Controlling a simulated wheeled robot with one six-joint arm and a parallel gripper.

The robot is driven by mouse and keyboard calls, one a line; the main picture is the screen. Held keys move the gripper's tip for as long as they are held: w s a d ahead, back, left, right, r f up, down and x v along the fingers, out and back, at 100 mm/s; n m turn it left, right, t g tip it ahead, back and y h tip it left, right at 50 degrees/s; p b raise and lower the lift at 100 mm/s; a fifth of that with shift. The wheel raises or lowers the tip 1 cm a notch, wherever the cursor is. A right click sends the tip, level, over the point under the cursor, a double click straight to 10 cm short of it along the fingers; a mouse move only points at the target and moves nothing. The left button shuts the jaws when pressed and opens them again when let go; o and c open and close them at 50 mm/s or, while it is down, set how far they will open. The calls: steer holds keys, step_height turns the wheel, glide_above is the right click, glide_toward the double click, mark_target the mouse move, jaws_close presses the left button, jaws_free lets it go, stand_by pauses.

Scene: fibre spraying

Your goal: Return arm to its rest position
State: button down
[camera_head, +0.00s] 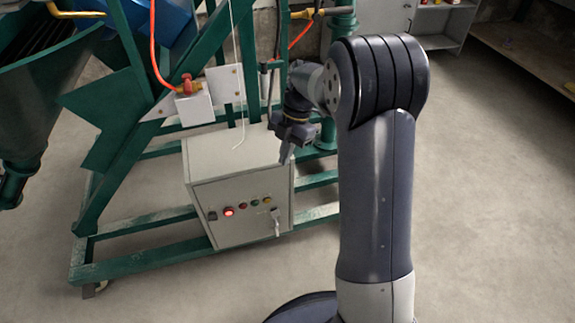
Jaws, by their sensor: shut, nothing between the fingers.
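My arm rises from the bottom of the view and bends at a large dark joint at the upper right of centre. My gripper (285,156) hangs from the wrist, pointing down, in front of the green machine frame. Its fingers are small in the view and look shut, with nothing between them. In the picture it overlaps the right upper edge of the grey control box (228,165); whether it touches the box cannot be told.
The control box has a lit red button (228,211) and other small knobs. A green steel frame (150,224) surrounds it. A red emergency button (187,82) is at upper left. A shelf (525,55) stands at back right. The right floor is clear.

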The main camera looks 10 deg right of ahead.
steer(key=shift+w+r, duration=0.15)
steer(key=shift+r, duration=0.4)
